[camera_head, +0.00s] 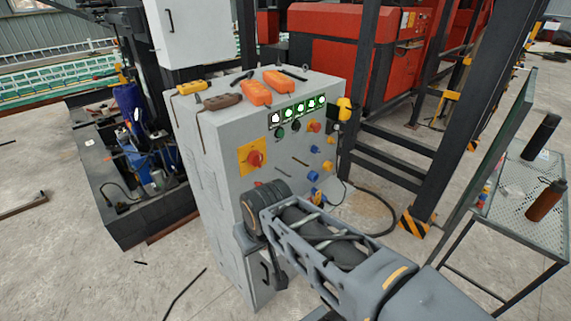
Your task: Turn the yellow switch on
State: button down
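A light grey control cabinet (205,150) stands in the middle of the view. On its front face is a yellow square plate with a red rotary knob (255,158), the clearest yellow switch in view. I cannot read its on or off position. My arm reaches in from the lower right, and its dark wrist (264,203) is in front of the cabinet's face, below the yellow plate and apart from it in the picture. My gripper's fingertips cannot be made out; the wrist and arm hide part of the lower cabinet front.
Green-lit buttons (300,108), smaller knobs and blue sockets (314,176) share the panel. Orange pendants (254,92) lie on the cabinet top. A black frame post (455,130) and a mesh table (530,215) with bottles stand right. A black cable (385,205) loops nearby.

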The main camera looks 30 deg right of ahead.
aim_at(331, 140)
jog(key=z, duration=0.9)
jog(key=i, duration=0.75)
jog(key=z, duration=0.25)
